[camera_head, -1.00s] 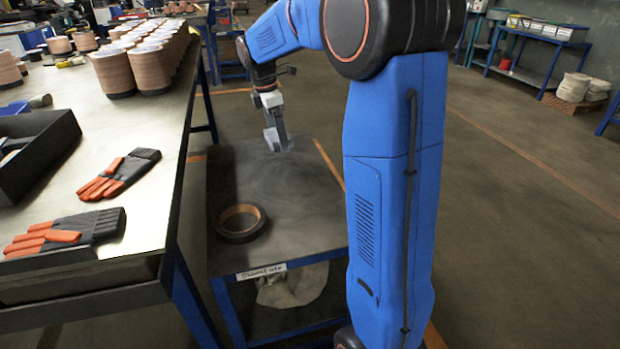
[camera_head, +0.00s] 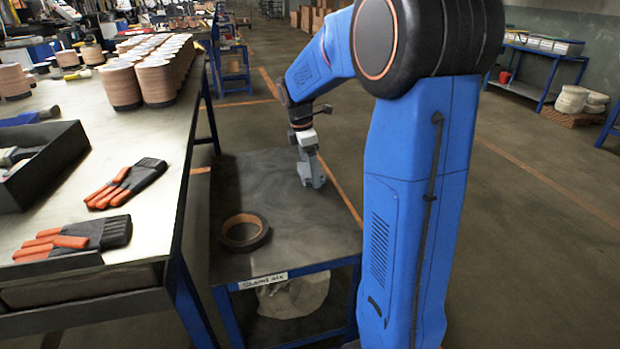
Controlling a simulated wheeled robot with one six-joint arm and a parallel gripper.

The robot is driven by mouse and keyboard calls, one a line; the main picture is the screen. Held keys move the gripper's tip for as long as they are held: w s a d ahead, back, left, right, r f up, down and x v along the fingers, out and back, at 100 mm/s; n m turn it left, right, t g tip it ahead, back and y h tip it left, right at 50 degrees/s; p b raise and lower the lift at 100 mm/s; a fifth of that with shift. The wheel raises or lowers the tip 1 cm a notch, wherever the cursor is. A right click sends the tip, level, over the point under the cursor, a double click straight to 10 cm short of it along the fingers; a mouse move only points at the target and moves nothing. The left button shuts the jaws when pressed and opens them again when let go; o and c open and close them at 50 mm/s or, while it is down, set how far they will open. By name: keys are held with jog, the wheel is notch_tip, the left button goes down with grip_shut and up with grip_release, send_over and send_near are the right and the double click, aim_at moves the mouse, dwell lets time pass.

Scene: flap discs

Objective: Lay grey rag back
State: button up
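My gripper (camera_head: 312,178) is pointed down over the right back part of the dark top of a small blue-framed table (camera_head: 300,225). A small grey shape shows at its fingertips, low over or touching the top. I cannot tell whether this is only the fingers or also a grey rag, nor whether the fingers are open or shut. No grey rag can be made out clearly elsewhere on that top. A pale grey-white cloth-like bundle (camera_head: 293,296) lies on the shelf under the top, partly hidden by the frame.
A brown and black ring (camera_head: 243,232) lies at the left of the small table's top. A label (camera_head: 263,281) is on its front edge. The long workbench (camera_head: 150,215) at left bears orange-handled brushes (camera_head: 128,183), a black tray (camera_head: 45,165) and stacked discs (camera_head: 155,80).

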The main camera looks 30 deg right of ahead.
aim_at(304, 170)
jog(key=shift+f, duration=1.65)
jog(key=o, duration=0.9)
jog(key=shift+f, duration=0.1)
jog(key=r, duration=0.4)
jog(key=a+r, duration=0.1)
jog(key=r, duration=0.3)
jog(key=a+r, duration=0.1)
jog(key=r, duration=0.3)
jog(key=shift+w, duration=0.2)
jog(key=s+a+f+m+t, duration=0.1)
jog(key=s+a+m, duration=0.3)
jog(key=s, duration=0.6)
jog(key=s+a+f+m+t+y, duration=0.1)
jog(key=s+a+m, duration=0.4)
jog(key=s, duration=0.5)
jog(key=s+a+f+m+t, duration=0.3)
jog(key=s+a+m, duration=0.1)
jog(key=s, duration=0.6)
jog(key=shift+s+a+f+m+y, duration=0.35)
jog(key=shift+m+y, duration=0.05)
jog(key=shift+m, duration=0.5)
